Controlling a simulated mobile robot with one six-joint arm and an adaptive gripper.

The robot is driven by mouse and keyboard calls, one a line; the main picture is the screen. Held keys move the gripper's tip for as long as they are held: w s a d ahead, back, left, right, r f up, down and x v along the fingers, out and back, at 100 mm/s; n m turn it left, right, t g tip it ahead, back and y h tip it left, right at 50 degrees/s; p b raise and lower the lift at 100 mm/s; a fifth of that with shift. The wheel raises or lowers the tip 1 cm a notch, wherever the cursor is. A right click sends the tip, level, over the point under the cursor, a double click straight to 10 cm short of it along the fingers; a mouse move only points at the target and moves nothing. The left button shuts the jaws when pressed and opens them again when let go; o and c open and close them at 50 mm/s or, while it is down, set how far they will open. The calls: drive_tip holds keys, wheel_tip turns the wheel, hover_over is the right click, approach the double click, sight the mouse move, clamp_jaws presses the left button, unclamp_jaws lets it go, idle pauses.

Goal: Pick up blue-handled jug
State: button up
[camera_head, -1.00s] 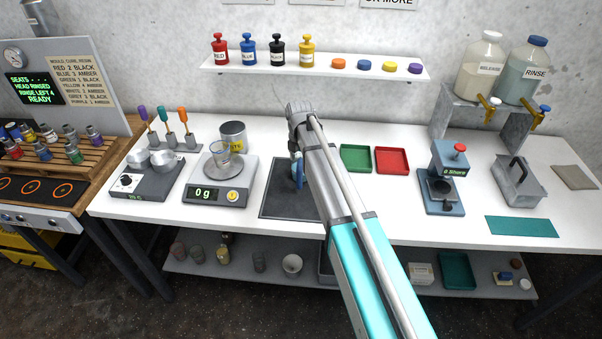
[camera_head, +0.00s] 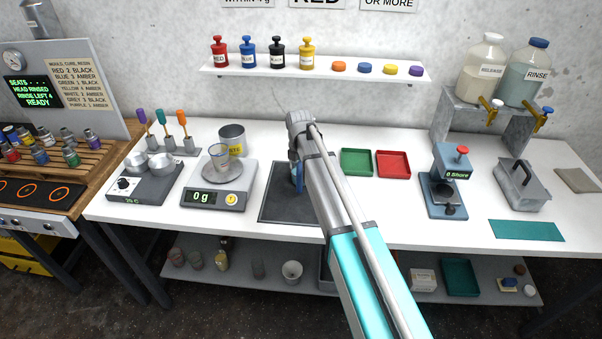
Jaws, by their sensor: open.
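A small blue part (camera_head: 299,182) shows over the dark mat (camera_head: 283,207) at the left edge of my arm. It may be the jug's blue handle, but my arm hides most of what is there and I cannot tell for sure. My gripper (camera_head: 294,163) hangs below the far end of my arm, close to this blue part. It is open, its fingers are mostly hidden, and I cannot see it holding anything. A clear beaker (camera_head: 220,153) stands on the scale.
The scale (camera_head: 217,187) and a grey can (camera_head: 233,139) are left of the mat. Green (camera_head: 356,162) and red (camera_head: 392,164) trays lie to the right. A press (camera_head: 448,184) stands farther right. The shelf (camera_head: 318,71) holds several bottles. Bare white table lies behind the mat.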

sight(300, 179)
drive_tip(key=shift+f+b, duration=2.35)
drive_tip(key=shift+f, duration=0.25)
clamp_jaws()
